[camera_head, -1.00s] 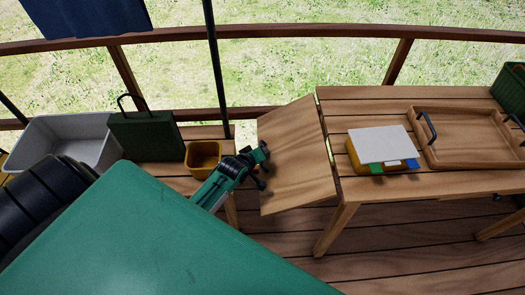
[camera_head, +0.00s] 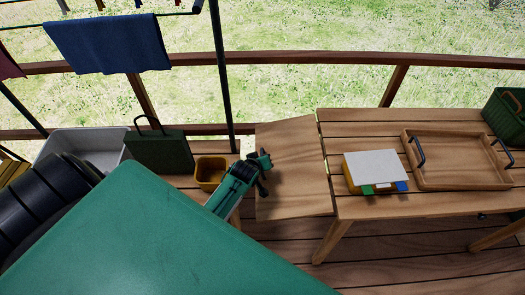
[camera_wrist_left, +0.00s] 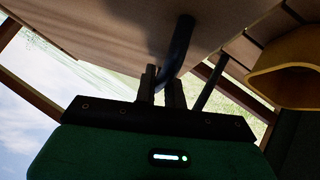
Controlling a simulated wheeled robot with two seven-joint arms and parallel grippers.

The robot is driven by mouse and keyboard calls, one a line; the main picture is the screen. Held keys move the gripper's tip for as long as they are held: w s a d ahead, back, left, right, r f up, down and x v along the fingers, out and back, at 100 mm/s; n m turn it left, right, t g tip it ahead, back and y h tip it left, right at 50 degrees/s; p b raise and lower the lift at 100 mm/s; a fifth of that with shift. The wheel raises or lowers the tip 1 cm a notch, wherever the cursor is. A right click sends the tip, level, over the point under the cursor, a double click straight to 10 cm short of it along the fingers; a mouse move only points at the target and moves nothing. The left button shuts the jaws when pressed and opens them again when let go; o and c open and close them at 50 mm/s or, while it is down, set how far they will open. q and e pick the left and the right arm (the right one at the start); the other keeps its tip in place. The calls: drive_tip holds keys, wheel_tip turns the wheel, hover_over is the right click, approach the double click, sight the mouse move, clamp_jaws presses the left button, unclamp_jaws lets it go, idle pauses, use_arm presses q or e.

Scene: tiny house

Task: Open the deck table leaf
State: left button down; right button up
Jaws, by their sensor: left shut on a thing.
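The wooden table leaf (camera_head: 297,168) is at the left end of the slatted deck table (camera_head: 460,204). It looks raised close to the tabletop's level, with a narrow gap along the joint. My left gripper (camera_head: 263,172) is at the leaf's left edge. In the left wrist view, its two fingers (camera_wrist_left: 162,88) are closed around a dark curved handle (camera_wrist_left: 182,42) below the leaf's underside (camera_wrist_left: 125,28). The head view hides the handle behind the gripper. My right gripper is not in view.
A yellow box with a white sheet (camera_head: 376,168) and a wooden tray (camera_head: 463,184) stand on the table. A green basket (camera_head: 506,118) is at the far right. A small yellow pot (camera_head: 210,171), green bag (camera_head: 160,152) and grey bin (camera_head: 83,143) stand left of the leaf.

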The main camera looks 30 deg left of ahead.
use_arm(q)
wheel_tip(320, 180, up, 4)
drive_tip(key=p, duration=0.3)
drive_tip(key=shift+w+d+m+g+y, duration=0.1)
drive_tip(key=shift+w+m+g+y, duration=0.05)
drive_tip(key=shift+m+g+y, duration=0.2)
drive_tip(key=shift+d+r+p, duration=0.1)
drive_tip(key=shift+r+p, duration=0.85)
drive_tip(key=shift+p, duration=0.2)
drive_tip(key=shift+w+r, duration=0.2)
drive_tip(key=c, duration=1.5)
unclamp_jaws()
drive_tip(key=shift+d, duration=0.1)
drive_tip(key=shift+s, duration=0.2)
drive_tip(key=shift+s+d+r, duration=0.1)
drive_tip(key=shift+s+r, duration=0.05)
drive_tip(key=shift+s, duration=0.05)
drive_tip(key=b+v, duration=0.1)
drive_tip(key=v, duration=1.2)
